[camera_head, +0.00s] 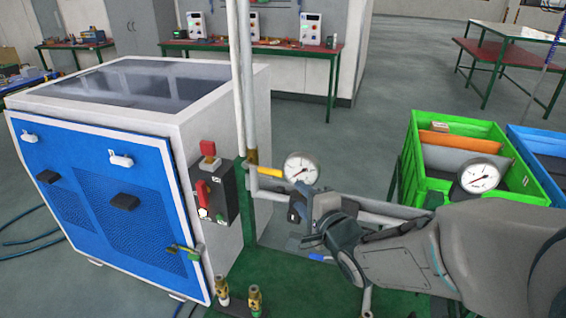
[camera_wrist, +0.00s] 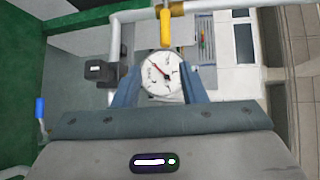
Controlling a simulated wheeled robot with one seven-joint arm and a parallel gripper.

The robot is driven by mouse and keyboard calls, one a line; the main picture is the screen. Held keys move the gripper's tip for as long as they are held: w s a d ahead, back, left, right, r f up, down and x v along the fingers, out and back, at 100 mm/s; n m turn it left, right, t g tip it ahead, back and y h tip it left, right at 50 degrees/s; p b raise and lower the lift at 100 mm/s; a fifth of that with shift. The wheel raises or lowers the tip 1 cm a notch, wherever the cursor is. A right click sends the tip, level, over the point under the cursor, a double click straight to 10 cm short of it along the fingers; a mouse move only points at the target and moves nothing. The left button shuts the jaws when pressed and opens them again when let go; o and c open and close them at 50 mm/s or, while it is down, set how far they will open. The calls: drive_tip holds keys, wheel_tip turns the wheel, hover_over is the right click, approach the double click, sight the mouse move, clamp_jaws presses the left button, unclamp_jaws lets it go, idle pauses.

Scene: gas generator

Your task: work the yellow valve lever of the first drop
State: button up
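The yellow valve lever (camera_head: 269,172) sticks out to the right from the first vertical pipe, by a brass valve body (camera_head: 252,157). In the wrist view the yellow lever (camera_wrist: 165,28) shows at the top, beyond my fingertips and apart from them. My gripper (camera_head: 301,203) is below and to the right of the lever in the head view. In the wrist view my gripper (camera_wrist: 160,75) is open, with its two fingers apart. A round pressure gauge (camera_wrist: 161,73) shows between the fingers; whether they touch it I cannot tell.
The gauge (camera_head: 301,168) stands right beside the lever. A blue lever (camera_head: 320,258) is lower down. A blue-and-white generator cabinet (camera_head: 105,195) with a red-switched control box (camera_head: 212,190) stands left. A second gauge (camera_head: 479,176) and a green crate (camera_head: 412,165) are at right.

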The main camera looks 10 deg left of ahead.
sight(275, 174)
drive_tip(key=shift+y, duration=0.4)
drive_tip(key=x, duration=1.4)
drive_tip(key=shift+s+a+r, duration=0.25)
drive_tip(key=shift+a+r, duration=0.05)
drive_tip(key=shift+a, duration=0.1)
clamp_jaws()
